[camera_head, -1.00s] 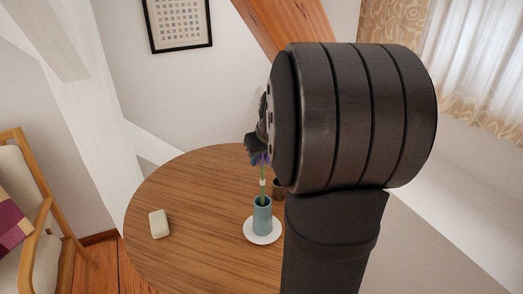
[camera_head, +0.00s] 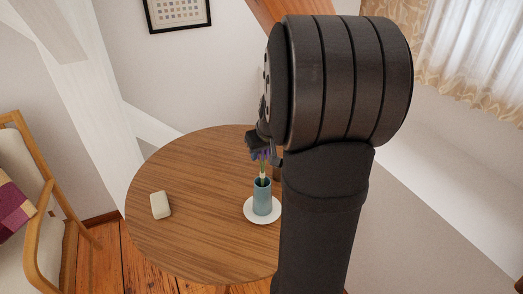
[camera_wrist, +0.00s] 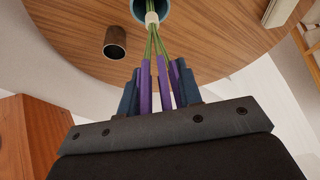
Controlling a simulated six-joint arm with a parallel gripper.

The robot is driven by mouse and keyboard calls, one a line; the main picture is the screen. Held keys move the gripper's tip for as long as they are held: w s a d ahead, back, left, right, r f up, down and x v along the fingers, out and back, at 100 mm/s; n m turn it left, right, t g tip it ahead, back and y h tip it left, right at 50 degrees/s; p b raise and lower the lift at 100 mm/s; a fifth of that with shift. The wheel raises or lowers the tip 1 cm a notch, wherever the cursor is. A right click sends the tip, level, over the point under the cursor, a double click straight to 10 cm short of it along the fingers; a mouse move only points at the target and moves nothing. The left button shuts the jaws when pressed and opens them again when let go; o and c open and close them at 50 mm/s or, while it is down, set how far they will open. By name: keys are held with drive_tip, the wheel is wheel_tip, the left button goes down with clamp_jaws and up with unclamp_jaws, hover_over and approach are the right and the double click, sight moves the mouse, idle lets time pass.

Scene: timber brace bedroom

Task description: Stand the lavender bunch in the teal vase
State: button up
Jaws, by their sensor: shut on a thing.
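The teal vase (camera_head: 262,198) stands upright on a white saucer (camera_head: 249,214) on the round table. My gripper (camera_head: 257,146) is above it, shut on the lavender bunch (camera_head: 262,170) by its purple heads. The green stems point down and their lower ends are hidden inside the vase mouth. In the wrist view the purple heads of the bunch (camera_wrist: 163,82) sit between the fingers of my gripper (camera_wrist: 156,88). The pale band around the stems is close to the rim of the vase (camera_wrist: 165,9). My arm covers part of the table at the right.
A dark cup (camera_wrist: 115,43) stands on the table (camera_head: 190,230) beside the vase, mostly hidden behind my arm in the head view. A cream block (camera_head: 160,205) lies at the table's left. An armchair (camera_head: 40,215) stands at far left. The table's left half is mostly clear.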

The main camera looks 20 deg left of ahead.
drive_tip(key=o, duration=1.1)
drive_tip(key=v, duration=1.7)
drive_tip(key=shift+d+r, duration=0.1)
drive_tip(key=shift+r, duration=0.1)
drive_tip(key=shift+f, duration=0.1)
drive_tip(key=x, duration=1.7)
